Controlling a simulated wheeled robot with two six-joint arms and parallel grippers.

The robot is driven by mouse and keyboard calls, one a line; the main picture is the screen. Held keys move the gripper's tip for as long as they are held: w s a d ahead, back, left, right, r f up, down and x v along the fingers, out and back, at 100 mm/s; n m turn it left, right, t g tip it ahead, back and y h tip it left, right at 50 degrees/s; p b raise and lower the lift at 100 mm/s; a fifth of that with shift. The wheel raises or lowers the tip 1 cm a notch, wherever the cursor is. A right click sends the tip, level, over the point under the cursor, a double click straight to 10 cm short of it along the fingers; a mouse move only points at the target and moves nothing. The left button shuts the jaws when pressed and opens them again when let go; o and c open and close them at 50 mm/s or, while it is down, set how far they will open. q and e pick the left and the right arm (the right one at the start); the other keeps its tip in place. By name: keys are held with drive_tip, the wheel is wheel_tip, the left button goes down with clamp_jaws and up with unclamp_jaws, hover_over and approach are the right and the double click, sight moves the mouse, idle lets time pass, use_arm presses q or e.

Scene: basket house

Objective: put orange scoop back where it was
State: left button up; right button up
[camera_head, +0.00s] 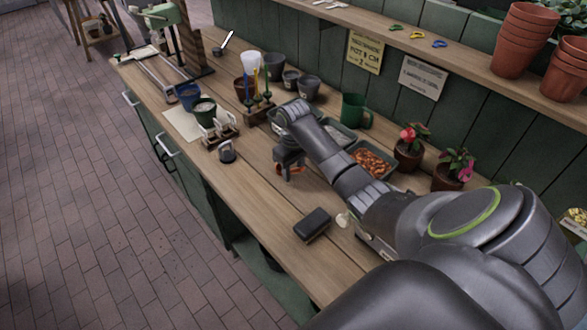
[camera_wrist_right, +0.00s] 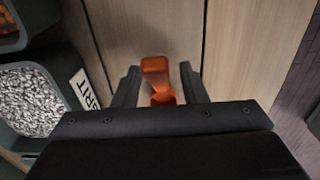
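The orange scoop (camera_wrist_right: 158,78) lies between the two fingers of my right gripper (camera_wrist_right: 160,88) in the right wrist view, over bare wood. The fingers stand apart, with a narrow gap at the scoop's right side; I see no firm grip on it. In the head view my right gripper (camera_head: 288,168) points down, low over the middle of the bench (camera_head: 262,196). Small orange parts of the scoop (camera_head: 297,170) show beside the fingers; the rest is hidden. My left gripper is not in view.
A bin of orange-brown pieces (camera_head: 374,162) and a grit bin (camera_wrist_right: 38,98) stand beside the gripper. A dark block (camera_head: 312,224), a dark weight-like object (camera_head: 226,152) and a candle-like rack (camera_head: 258,110) are nearby. Flower pots (camera_head: 408,154) stand at the right.

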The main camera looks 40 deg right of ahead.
sight(294, 169)
wheel_tip(294, 169, up, 7)
drive_tip(key=shift+r+b, duration=0.1)
drive_tip(key=shift+b, duration=0.6)
drive_tip(key=shift+r+p, duration=2.3)
drive_tip(key=shift+r, duration=0.25)
